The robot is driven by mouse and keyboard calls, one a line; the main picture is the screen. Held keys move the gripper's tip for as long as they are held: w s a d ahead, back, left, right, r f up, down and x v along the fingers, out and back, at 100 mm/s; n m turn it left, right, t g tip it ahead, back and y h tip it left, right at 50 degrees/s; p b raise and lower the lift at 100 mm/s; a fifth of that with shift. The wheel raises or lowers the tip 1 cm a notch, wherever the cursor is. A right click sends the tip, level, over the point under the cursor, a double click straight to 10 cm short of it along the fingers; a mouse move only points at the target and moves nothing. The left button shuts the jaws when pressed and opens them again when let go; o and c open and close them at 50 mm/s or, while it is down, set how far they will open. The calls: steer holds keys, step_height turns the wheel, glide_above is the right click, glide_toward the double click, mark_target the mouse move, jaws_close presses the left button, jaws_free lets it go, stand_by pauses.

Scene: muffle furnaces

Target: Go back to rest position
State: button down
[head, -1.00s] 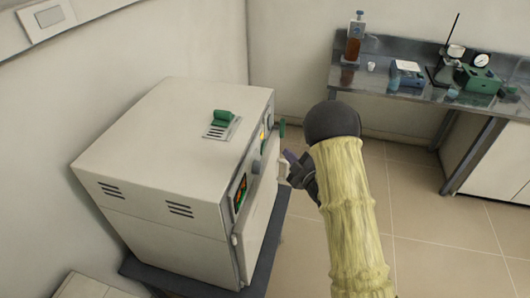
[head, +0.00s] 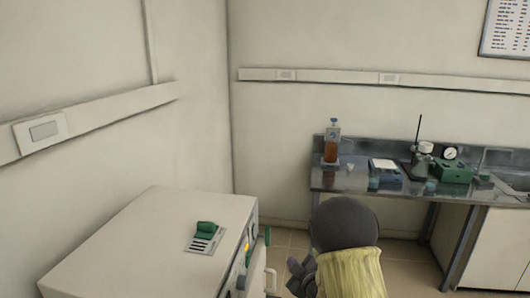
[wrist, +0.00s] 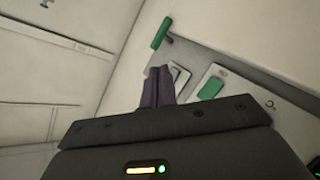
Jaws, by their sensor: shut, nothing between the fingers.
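My gripper shows in the wrist view (wrist: 158,86) with its two dark purple fingers together and nothing between them. They point toward a pale furnace front with a green handle (wrist: 162,32) and a green-marked panel (wrist: 212,86); I cannot tell the exact gap. In the head view, the pale muffle furnace (head: 140,245) stands at the lower left, cut off by the frame edge. My arm, with a dark rounded joint and yellow sleeve, is at the bottom centre, right of the furnace. The dark wrist part beside it is partly hidden, and the fingertips cannot be made out there.
A green object (head: 206,228) sits on the furnace top. A metal bench (head: 330,183) at the back right holds an amber bottle (head: 331,150), a blue device (head: 384,173) and a green gauge device (head: 452,170). Some tiled floor (head: 289,238) shows between furnace and bench.

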steer(key=s+d+r+m+g+h, duration=0.1)
steer(key=s+d+m+g, duration=0.1)
steer(key=s, duration=0.7)
steer(key=s+d+r+m+g+h, duration=0.1)
steer(key=s+d+m+g+h, duration=0.1)
steer(key=s+m+g, duration=0.3)
steer(key=s+d+r+m+g+h, duration=0.1)
steer(key=s+m+g, duration=0.3)
steer(key=s, duration=1)
steer(key=shift+d+r+m+h, duration=0.35)
steer(key=shift+d+m+h, duration=0.15)
steer(key=shift+d+m, duration=0.4)
